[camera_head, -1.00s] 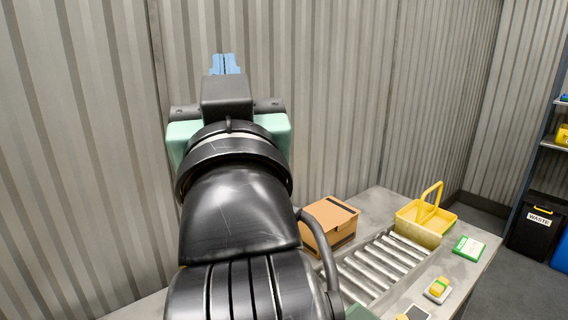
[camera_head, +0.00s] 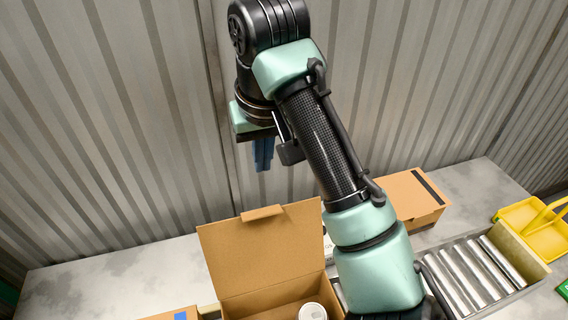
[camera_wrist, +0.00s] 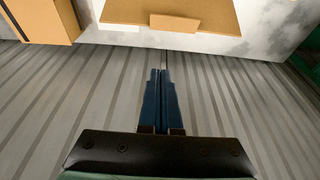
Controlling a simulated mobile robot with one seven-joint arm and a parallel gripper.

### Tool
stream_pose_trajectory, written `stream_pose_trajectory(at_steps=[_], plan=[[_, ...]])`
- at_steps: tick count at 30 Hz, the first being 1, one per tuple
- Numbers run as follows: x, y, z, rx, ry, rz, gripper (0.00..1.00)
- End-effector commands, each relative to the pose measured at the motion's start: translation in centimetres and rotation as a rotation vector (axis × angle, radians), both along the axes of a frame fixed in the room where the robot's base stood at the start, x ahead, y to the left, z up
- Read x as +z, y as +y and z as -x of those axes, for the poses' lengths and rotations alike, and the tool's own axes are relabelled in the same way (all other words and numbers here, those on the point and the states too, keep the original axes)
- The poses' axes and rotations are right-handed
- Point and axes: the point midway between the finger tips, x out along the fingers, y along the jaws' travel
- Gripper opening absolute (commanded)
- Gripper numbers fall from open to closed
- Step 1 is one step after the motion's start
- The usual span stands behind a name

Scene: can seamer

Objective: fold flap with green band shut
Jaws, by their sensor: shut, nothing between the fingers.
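An open cardboard box (camera_head: 270,300) stands on the table at the bottom of the head view, with its large flap (camera_head: 262,250) raised and a small tab on that flap's top edge. A white can lid (camera_head: 312,312) shows inside. I see no green band on any flap in these views. The raised flap (camera_wrist: 205,12) also shows at the top of the wrist view. My gripper (camera_head: 263,168) is above and behind the box, near the wall, apart from the flap. Its blue fingers (camera_wrist: 162,75) are shut and empty, pointing down in the head view.
A closed cardboard box (camera_head: 412,198) with a black stripe stands to the right, behind my arm. A roller conveyor (camera_head: 475,275) and a yellow basket (camera_head: 540,228) are farther right. A piece with a blue mark (camera_head: 182,316) is at bottom left. The table (camera_head: 110,275) is bare at left.

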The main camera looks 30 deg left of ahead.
Motion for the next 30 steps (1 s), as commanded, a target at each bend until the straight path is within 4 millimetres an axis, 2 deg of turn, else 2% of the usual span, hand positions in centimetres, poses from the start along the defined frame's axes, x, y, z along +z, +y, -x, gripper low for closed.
stream_pose_trajectory(at_steps=[5,13,17,18,24,30], plan=[[-2.1,0.5,-0.2,0.002,0.006,-0.002,0.00],[-7.9,1.8,-1.2,0.001,0.007,-0.003,0.00],[-9.5,2.0,-1.8,0.000,0.003,0.000,0.00],[-8.7,1.4,-1.4,-0.002,0.000,-0.003,0.00],[-8.0,-0.1,0.1,-0.001,-0.002,-0.002,0.00],[-7.9,-0.6,0.6,0.000,-0.001,-0.002,0.00]])
